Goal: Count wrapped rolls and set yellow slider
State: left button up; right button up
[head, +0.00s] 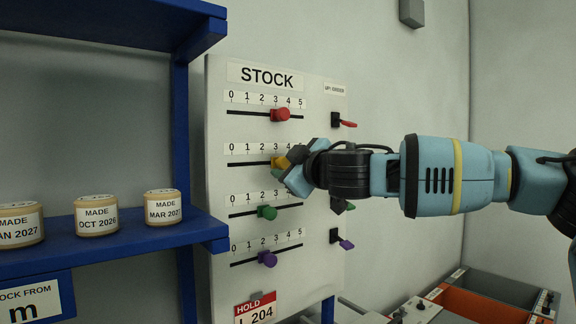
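The white STOCK panel (216,140) carries several horizontal sliders with scales from 0 to 5. The yellow slider (278,162) is on the second row, near the 3, partly hidden by my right gripper (285,166). The fingers of my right gripper are at the yellow knob, seemingly on either side of it; whether they close on it I cannot tell. Three tan rolls with white date labels stand on the blue shelf: JAN 2027, partly cut off (20,226), OCT 2026 (96,216) and MAR 2027 (163,207). My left gripper is not in view.
The red slider (281,115) is near 3; the green (267,212) and purple (267,259) sliders are near 2 to 3. Small levers, one red (348,124), line the panel's right side. A red HOLD tag (255,308) is below. An orange-edged bin (470,305) stands lower right.

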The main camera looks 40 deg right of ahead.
jog(key=shift+o, duration=0.2)
jog(key=shift+s+a, duration=0.1)
jog(key=shift+s, duration=0.2)
jog(key=v, duration=0.7)
jog(key=shift+p, duration=0.35)
